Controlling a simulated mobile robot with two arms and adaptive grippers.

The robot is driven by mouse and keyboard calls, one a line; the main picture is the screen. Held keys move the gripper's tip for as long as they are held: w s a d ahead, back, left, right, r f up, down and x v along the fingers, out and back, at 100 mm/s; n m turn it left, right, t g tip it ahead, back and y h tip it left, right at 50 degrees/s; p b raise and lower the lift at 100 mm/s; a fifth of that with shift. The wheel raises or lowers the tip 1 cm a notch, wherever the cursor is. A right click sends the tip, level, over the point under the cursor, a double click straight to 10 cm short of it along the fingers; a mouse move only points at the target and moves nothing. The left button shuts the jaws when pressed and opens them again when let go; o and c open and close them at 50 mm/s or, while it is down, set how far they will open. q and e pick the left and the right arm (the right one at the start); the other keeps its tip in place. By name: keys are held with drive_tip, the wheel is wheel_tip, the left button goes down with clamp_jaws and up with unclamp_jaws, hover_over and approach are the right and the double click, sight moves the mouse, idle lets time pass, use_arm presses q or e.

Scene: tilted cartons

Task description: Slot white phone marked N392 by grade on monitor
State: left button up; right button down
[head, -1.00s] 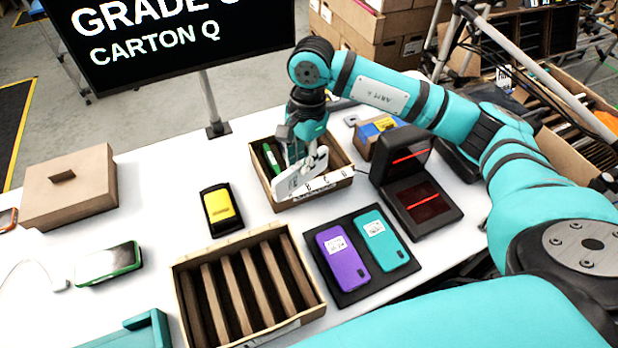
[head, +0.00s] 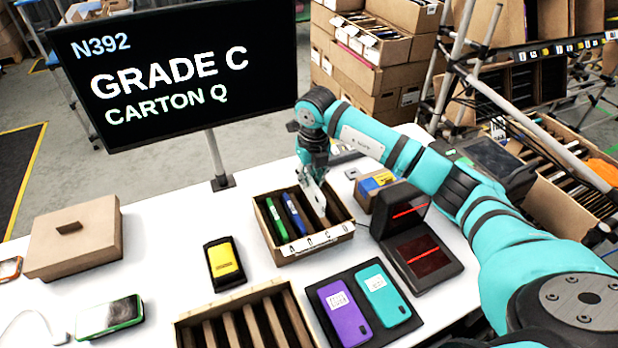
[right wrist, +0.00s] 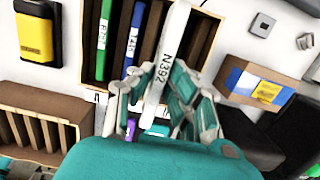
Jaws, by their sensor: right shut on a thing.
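My right gripper (head: 312,165) is shut on the white phone (head: 315,196), which stands on end, slightly tilted, at the lettered carton (head: 318,245). In the right wrist view the phone (right wrist: 166,62) shows N392 on its narrow edge. The carton holds a green phone (head: 276,222) and a blue phone (head: 295,214) in its left slots. The white phone is right of the blue one; I cannot tell how far its lower end is inside a slot. The monitor (head: 180,70) reads N392, GRADE C, CARTON Q. My left gripper is out of view.
An empty slotted carton (head: 186,334) is in front. Purple (head: 343,313) and teal (head: 384,295) phones lie on a dark mat. A scanner (head: 424,256) stands right of the lettered carton. A yellow-black device (head: 224,263) lies left, with clear white table around it.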

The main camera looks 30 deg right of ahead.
sight(310, 192)
drive_tip(key=shift+f+b, duration=1.6)
drive_tip(key=shift+f, duration=1.05)
drive_tip(key=shift+f+b, duration=1.55)
drive_tip(key=shift+f, duration=0.45)
drive_tip(key=shift+f, duration=0.25)
drive_tip(key=c, duration=1.2)
unclamp_jaws()
drive_tip(key=r, duration=0.4)
drive_tip(key=s+r, duration=0.1)
drive_tip(key=r, duration=0.7)
drive_tip(key=shift+s+a, duration=0.1)
drive_tip(key=shift+s, duration=0.1)
